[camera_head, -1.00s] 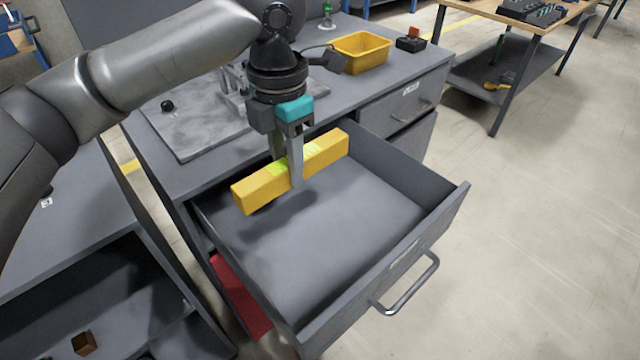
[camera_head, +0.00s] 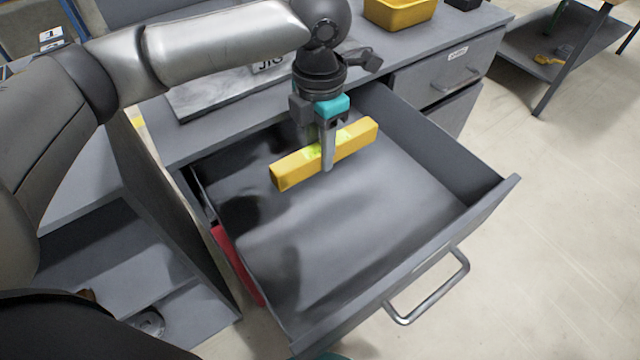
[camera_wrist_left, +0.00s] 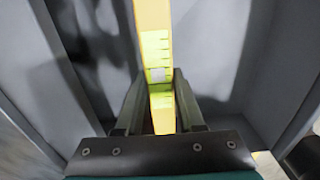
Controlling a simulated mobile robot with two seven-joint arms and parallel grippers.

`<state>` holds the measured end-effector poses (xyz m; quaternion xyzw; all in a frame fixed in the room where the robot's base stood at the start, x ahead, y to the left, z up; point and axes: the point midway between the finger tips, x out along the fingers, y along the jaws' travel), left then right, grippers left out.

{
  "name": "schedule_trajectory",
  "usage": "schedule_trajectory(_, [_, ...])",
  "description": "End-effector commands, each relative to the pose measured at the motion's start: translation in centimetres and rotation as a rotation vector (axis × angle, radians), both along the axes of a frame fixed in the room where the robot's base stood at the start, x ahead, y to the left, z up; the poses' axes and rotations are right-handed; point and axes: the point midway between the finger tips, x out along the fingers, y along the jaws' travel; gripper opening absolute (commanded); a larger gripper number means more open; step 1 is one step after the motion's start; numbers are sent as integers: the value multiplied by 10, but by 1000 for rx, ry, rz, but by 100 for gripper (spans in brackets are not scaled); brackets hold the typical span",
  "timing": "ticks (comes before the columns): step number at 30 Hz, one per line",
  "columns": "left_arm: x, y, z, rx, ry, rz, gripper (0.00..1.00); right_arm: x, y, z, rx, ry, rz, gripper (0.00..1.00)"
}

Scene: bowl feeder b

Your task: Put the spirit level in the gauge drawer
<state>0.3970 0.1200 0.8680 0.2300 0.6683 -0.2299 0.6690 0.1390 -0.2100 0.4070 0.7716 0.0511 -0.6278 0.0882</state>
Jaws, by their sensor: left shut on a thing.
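The spirit level is a yellow bar (camera_head: 357,138) with a bright green-yellow vial in its middle. My left gripper (camera_head: 327,160) is shut on it near the middle and holds it over the open gauge drawer (camera_head: 440,262). In the left wrist view the level (camera_wrist_left: 153,18) runs between the two fingers (camera_wrist_left: 160,100), with the vial markings up. The drawer is grey, pulled well out, and its visible floor is empty. The level appears to be above the floor; the exact gap is hard to tell. My right gripper is not in view.
A shut drawer (camera_head: 450,78) is right of the open one. A yellow bin (camera_head: 400,14) and a grey jig plate (camera_head: 225,90) are on the bench top. Open floor lies to the right.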

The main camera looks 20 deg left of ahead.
Motion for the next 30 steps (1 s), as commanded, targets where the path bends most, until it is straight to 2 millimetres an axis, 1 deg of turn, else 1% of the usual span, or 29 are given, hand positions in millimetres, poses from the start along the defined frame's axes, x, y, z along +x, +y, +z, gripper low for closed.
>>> schedule_trajectory(1, [0,0,-11,0,2,1,0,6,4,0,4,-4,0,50])
schedule_trajectory(3, [0,0,-20,1,1,1,0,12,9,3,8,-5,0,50])
schedule_trajectory(9, [0,0,-43,0,0,0,0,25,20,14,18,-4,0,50])
schedule_trajectory(17, [0,0,-54,-1,-1,-1,0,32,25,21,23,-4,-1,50])
schedule_trajectory(24, [0,0,-79,0,0,-1,0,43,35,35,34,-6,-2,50])
schedule_trajectory(27, [0,0,-87,0,0,-1,0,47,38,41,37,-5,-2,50])
schedule_trajectory(30, [0,0,-90,0,0,-1,0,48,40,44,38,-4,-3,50])
